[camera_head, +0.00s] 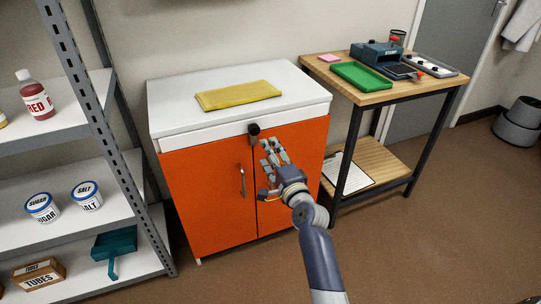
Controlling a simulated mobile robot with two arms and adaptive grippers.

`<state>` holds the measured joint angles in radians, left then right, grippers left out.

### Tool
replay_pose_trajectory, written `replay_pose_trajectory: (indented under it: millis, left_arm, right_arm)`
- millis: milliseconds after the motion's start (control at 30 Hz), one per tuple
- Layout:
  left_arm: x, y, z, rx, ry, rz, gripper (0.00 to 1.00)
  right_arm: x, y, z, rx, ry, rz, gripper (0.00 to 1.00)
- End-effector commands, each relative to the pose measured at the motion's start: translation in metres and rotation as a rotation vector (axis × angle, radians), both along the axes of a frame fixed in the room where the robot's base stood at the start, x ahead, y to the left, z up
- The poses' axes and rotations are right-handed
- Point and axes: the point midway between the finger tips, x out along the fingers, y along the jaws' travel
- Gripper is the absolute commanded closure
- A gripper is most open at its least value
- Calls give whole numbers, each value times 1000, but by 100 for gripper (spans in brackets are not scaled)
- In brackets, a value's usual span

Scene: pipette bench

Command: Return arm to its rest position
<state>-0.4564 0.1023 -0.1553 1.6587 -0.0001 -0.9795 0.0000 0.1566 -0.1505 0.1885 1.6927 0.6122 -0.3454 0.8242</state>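My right arm comes in from the bottom, right of the middle. Its gripper (268,168) is in front of the orange cabinet (210,195), over the right door and near the gap between the doors. Its grey fingers look spread apart, with nothing seen between them. The fingertips are just below and right of a black knob (253,130) at the cabinet's top front edge; I cannot tell whether they touch it. My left gripper is not in view.
A yellow cloth (238,95) lies on the cabinet's white top (175,110). A metal shelf (100,205) with jars and boxes stands left. Brown floor (440,240) is clear at lower right.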

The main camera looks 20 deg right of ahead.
Motion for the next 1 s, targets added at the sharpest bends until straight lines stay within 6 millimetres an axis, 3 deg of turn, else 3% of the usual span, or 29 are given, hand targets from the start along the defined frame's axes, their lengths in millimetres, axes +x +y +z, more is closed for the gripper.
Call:
replay_pose_trajectory:
  millis: [300, 367, 433, 567, 667, 800, 1000]
  left_arm:
    - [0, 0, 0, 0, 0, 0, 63]
    - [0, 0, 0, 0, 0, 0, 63]
    - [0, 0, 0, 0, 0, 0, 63]
    - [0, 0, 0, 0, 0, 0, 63]
    - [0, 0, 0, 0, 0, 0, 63]
    - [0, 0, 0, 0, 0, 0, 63]
    - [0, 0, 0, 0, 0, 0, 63]
  right_arm:
    - [0, 1, -2, -5, 4, 2, 49]
    - [-3, 3, -10, -30, 23, 10, 49]
    - [-10, 9, -31, -93, 68, 35, 49]
    - [-41, 28, -100, -317, 221, 134, 49]
    - [-80, 41, -165, -530, 361, 250, 49]
    - [-150, 51, -248, -809, 541, 442, 49]
    - [-265, 49, -338, -1147, 749, 755, 49]
